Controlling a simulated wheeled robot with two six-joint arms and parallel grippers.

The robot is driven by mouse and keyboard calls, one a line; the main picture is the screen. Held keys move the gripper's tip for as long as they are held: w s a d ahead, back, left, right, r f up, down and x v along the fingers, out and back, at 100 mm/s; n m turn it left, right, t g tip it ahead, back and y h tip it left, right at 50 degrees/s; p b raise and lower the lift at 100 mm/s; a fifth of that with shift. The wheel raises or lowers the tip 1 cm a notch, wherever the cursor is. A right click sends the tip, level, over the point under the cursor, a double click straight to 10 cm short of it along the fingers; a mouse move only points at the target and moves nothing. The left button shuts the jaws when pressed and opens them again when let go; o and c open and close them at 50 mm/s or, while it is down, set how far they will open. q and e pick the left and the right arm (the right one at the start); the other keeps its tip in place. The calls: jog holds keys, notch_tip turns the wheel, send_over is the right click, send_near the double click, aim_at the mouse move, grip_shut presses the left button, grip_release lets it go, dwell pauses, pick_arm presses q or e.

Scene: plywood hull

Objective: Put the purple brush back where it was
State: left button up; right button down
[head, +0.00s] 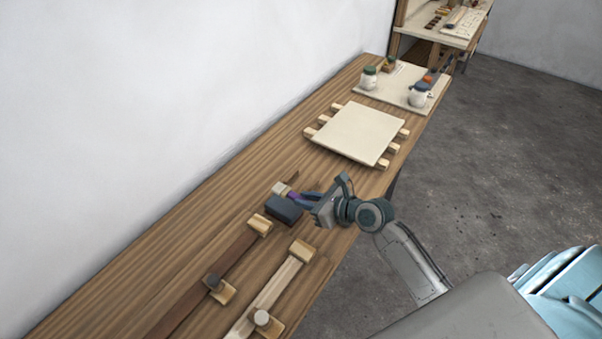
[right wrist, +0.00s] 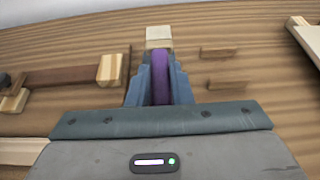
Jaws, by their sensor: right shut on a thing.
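My right gripper (head: 306,199) is shut on the purple brush (head: 293,196), over the middle of the wooden bench. In the right wrist view the brush's purple handle (right wrist: 161,78) lies between the two blue fingers, and its pale block-like end (right wrist: 158,37) sticks out beyond the fingertips. My left gripper is not in view.
Two long strips with clamp-like wooden blocks, one dark (head: 232,252) and one pale (head: 277,287), lie at the near end. A pale panel (head: 358,132) rests on wooden bars beyond the gripper. A board (head: 390,92) with jars stands farther back. Bare bench lies left of the gripper.

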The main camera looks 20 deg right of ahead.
jog(key=w+d, duration=0.3)
jog(key=w, duration=0.1)
jog(key=p, duration=0.1)
send_over(311, 184)
jog(key=shift+a+f, duration=0.1)
jog(key=shift+f, duration=0.6)
notch_tip(311, 184, down, 3)
jog(key=shift+r+p, duration=0.1)
jog(key=shift+p, duration=0.35)
jog(key=shift+f, duration=0.95)
jog(key=c, duration=1.3)
grip_release()
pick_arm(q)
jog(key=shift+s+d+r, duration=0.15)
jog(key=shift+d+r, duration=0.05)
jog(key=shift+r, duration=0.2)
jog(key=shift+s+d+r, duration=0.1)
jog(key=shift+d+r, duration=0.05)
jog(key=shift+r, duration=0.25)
